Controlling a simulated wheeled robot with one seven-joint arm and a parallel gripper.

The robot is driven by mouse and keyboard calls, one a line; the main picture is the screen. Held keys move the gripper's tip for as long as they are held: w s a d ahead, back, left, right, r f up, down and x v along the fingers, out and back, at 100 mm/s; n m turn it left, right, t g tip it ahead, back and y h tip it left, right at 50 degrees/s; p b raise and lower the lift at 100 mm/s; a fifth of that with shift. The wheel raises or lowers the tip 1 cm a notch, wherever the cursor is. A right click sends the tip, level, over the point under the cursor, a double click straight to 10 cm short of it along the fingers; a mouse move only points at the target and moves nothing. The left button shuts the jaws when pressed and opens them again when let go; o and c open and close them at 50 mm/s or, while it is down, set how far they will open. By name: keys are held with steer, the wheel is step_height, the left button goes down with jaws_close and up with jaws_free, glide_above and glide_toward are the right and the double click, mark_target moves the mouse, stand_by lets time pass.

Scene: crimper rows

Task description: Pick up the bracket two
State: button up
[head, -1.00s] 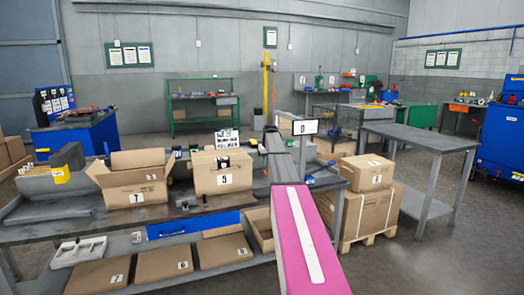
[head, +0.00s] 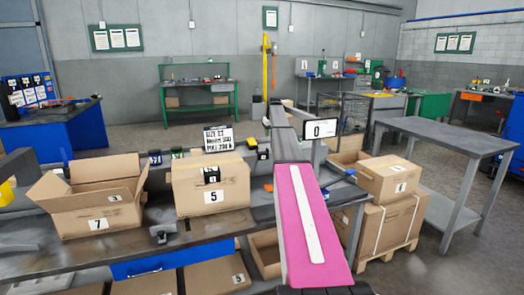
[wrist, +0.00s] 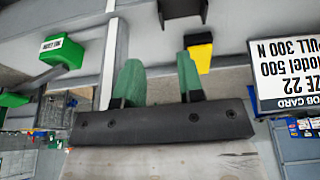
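My gripper (wrist: 158,75) shows in the wrist view with two green fingers apart and nothing between them. A black angular part (wrist: 182,8) and a yellow-and-black piece (wrist: 200,52) lie beyond the fingers, apart from them. I cannot tell whether either is bracket two. In the head view a small dark part (head: 160,237) lies on the bench in front of the boxes; it is too small to identify. My pink arm stretches over the bench and its end is not clear there.
The job card (head: 217,138) stands behind; a display reading 0 (head: 321,129) is beside my arm. Boxes on a pallet (head: 382,220) and a grey table (head: 440,135) are right.

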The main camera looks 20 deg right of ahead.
mark_target(262, 154)
steer(key=x, duration=0.5)
steer(key=shift+w+d+f, duration=0.1)
steer(key=shift+w+f, duration=0.15)
steer(key=shift+w, duration=0.25)
steer(key=shift+s+x, duration=0.15)
steer(key=shift+x, duration=1.2)
steer(key=shift+s+x, duration=0.1)
steer(key=shift+x, duration=1.2)
jaws_close()
